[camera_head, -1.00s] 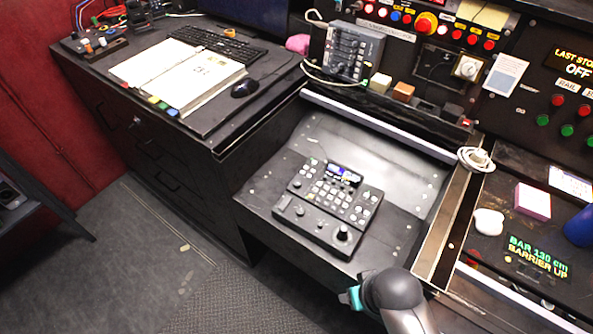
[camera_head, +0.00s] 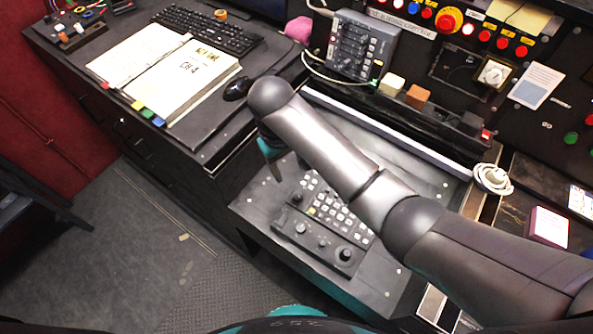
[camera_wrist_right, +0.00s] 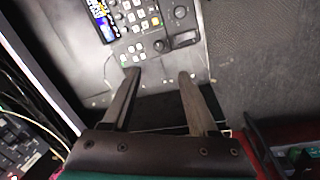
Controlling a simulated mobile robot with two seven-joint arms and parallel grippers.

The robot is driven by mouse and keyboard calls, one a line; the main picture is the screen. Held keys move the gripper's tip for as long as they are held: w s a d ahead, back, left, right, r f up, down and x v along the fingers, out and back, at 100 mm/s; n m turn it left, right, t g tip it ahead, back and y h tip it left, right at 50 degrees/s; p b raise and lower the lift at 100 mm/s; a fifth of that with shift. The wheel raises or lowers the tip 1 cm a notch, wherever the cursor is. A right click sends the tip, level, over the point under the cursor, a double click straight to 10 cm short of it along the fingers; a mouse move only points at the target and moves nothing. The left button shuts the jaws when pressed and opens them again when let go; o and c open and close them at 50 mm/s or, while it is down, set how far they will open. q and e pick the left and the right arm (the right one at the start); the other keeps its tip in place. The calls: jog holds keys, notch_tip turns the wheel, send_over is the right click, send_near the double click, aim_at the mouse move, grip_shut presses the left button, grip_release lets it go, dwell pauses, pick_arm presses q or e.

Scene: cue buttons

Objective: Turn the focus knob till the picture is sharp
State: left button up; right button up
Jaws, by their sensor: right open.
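The black control panel (camera_head: 318,238) lies on the dark desk section below my right arm. It has several black knobs, including a large knob (camera_head: 345,254) at its lower right corner. I cannot read which knob is marked focus. My arm hides the panel's small screen in the head view; part of a lit screen (camera_wrist_right: 106,28) shows in the right wrist view. My right gripper (camera_head: 275,172) is over the panel's upper left side, partly hidden by its own wrist. In the wrist view its two fingers (camera_wrist_right: 157,76) are apart with nothing between them. My left gripper is not in view.
An open binder (camera_head: 185,85), a keyboard (camera_head: 208,30) and a mouse (camera_head: 236,90) lie on the desk at left. A grey switch box (camera_head: 360,45) and a row of buttons stand behind. A white cable coil (camera_head: 493,179) sits at right. Floor is clear at lower left.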

jog(key=b, duration=0.5)
send_near(298, 196)
jog(key=f, duration=0.8)
jog(key=shift+w+d+f, duration=0.15)
jog(key=shift+w+d, duration=0.15)
jog(key=shift+w, duration=0.05)
grip_shut()
